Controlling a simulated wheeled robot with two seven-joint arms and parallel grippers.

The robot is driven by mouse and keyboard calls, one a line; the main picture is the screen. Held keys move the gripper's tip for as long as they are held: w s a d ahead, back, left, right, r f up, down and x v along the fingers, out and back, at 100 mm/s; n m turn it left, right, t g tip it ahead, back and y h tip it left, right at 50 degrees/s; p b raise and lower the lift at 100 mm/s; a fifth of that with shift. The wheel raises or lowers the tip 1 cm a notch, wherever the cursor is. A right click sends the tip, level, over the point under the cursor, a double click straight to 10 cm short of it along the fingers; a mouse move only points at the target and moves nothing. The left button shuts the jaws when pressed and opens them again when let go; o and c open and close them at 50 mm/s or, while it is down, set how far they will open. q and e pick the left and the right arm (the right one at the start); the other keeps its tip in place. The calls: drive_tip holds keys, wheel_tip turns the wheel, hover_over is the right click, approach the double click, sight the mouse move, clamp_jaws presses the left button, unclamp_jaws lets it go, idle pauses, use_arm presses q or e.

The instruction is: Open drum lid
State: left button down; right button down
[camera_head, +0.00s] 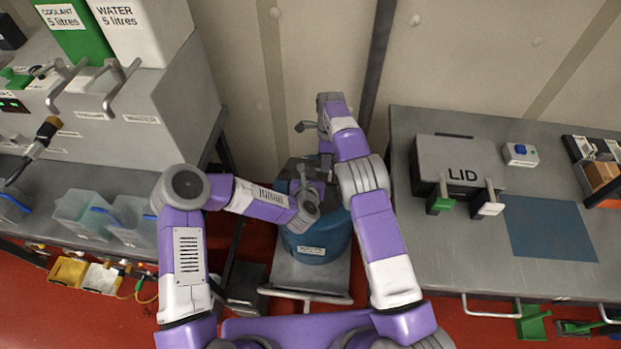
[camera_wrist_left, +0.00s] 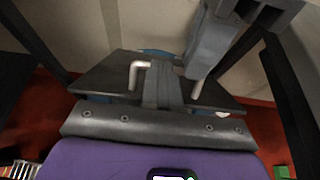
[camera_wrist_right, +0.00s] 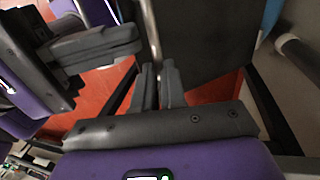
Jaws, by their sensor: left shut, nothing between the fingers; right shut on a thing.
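The blue drum (camera_head: 328,236) stands on a grey cart in the middle of the head view. Its dark lid (camera_wrist_left: 98,76) is a flat plate over the drum top, largely hidden by my grippers in the head view. I cannot tell whether it is raised. A pale bar handle (camera_wrist_left: 137,72) is on the lid. My right gripper (camera_wrist_right: 158,86) is shut on this handle, reaching down from behind. My left gripper (camera_wrist_left: 164,86) is shut and empty, with its fingertips over the lid close to the handle; the two grippers are close together.
A grey bench with a box marked LID (camera_head: 455,165) and a blue mat (camera_head: 548,229) stands on the right. On the left are a grey cabinet (camera_head: 170,110) and clear bins (camera_head: 85,213). The wall is close behind the drum. The cart handle (camera_head: 308,297) faces me.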

use_arm(q)
drive_tip(key=shift+f, duration=0.1)
use_arm(e)
drive_tip(key=shift+w+d+f, duration=0.35)
drive_tip(key=shift+d+f, duration=0.05)
drive_tip(key=shift+f, duration=0.1)
use_arm(q)
drive_tip(key=shift+w+f, duration=0.2)
drive_tip(key=shift+w, duration=0.1)
use_arm(e)
drive_tip(key=c, duration=1.2)
unclamp_jaws()
drive_tip(key=shift+w+f, duration=0.2)
drive_tip(key=shift+w, duration=0.1)
drive_tip(key=shift+a+r, duration=0.1)
drive_tip(key=shift+r, duration=0.15)
